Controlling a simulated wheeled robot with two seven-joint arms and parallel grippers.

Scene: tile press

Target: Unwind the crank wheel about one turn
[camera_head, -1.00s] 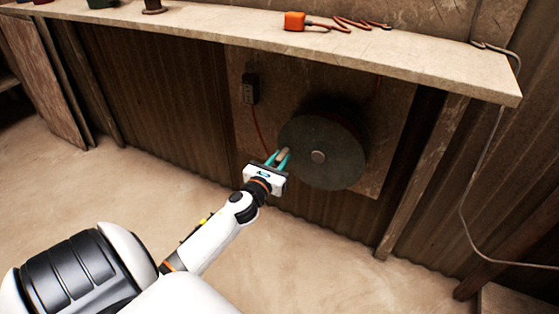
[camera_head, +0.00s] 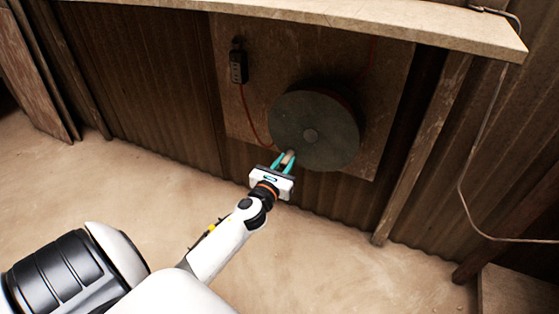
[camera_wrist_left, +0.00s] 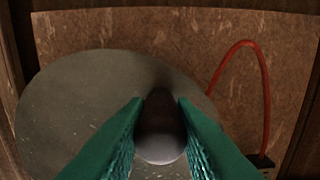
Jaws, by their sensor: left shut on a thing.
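My left gripper (camera_head: 284,160) is shut on this handle. In the left wrist view the green fingers (camera_wrist_left: 160,125) stand on either side of the rounded grey handle (camera_wrist_left: 160,135), with the wheel face (camera_wrist_left: 75,100) behind. My right gripper is not in view.
A wooden shelf (camera_head: 400,25) juts out above the wheel. A small dark box (camera_head: 238,67) with a red cable (camera_head: 248,112) is on the board (camera_head: 390,110) left of the wheel. A wooden post (camera_head: 420,150) stands to the right. The floor (camera_head: 110,190) below is clear.

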